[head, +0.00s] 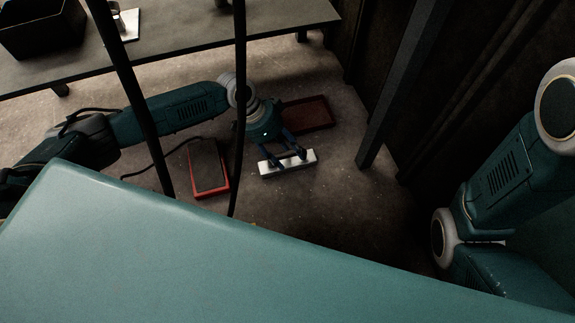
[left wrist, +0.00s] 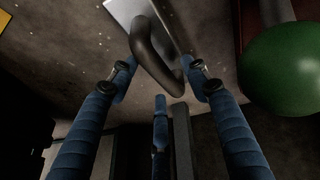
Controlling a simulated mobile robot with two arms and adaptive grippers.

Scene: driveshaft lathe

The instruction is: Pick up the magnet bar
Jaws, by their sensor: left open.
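The magnet bar (head: 270,168) is a bright silver bar lying on the floor in the middle of the head view. In the left wrist view its metal plate (left wrist: 122,10) shows at the top, with a dark looped handle (left wrist: 147,50) rising from it. My left gripper (head: 288,157) reaches down over the bar with its blue fingers spread. In the left wrist view the open left gripper (left wrist: 161,68) has its fingertips on either side of the handle, with gaps visible. My right arm shows at the right edge of the head view, but its gripper is out of sight.
A red-edged dark pedal (head: 208,168) with a cable lies left of the bar. A dark red tray (head: 307,114) lies just behind it. A table (head: 190,45) with a black bin (head: 40,30) stands at upper left. A dark post (head: 400,85) rises on the right.

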